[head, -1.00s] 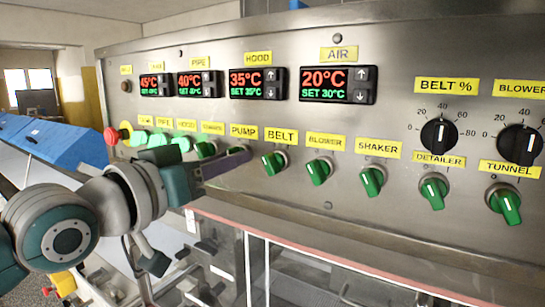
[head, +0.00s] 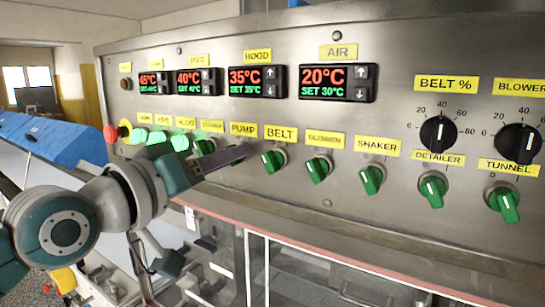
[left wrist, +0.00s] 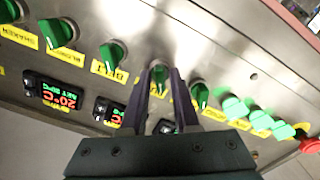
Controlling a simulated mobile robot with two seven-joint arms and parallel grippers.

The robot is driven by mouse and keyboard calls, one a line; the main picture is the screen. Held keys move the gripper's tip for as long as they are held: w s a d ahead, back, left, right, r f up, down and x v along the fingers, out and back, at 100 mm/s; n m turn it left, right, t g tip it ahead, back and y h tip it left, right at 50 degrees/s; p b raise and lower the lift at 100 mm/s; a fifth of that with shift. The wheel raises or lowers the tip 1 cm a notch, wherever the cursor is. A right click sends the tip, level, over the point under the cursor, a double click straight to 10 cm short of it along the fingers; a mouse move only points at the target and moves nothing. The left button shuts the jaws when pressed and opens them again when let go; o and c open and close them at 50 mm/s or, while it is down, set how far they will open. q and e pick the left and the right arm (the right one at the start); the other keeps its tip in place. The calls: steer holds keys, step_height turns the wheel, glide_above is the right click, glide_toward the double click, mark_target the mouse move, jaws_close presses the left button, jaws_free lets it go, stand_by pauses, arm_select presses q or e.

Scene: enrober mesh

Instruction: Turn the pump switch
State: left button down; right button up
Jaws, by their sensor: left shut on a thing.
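The panel has a row of green rotary switches under yellow labels. In the left wrist view the green pump switch (left wrist: 158,74) sits between the two dark fingertips. My left gripper (head: 243,152) reaches in from the left and is shut on this switch; its fingers also show in the left wrist view (left wrist: 160,88). My right gripper is not in view.
The belt switch (head: 274,160) is close to the right of my fingertips; the shaker switch (head: 372,180) is farther right. Lit green buttons (head: 160,145) and a red stop button (head: 111,134) are to the left. Temperature displays (head: 337,83) sit above. Clear guards lie below the panel.

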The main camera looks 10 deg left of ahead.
arm_select(q)
steer(key=c, duration=0.9)
jaws_free()
steer(key=b+v, duration=0.3)
steer(key=v, duration=0.7)
steer(key=shift+b, duration=0.3)
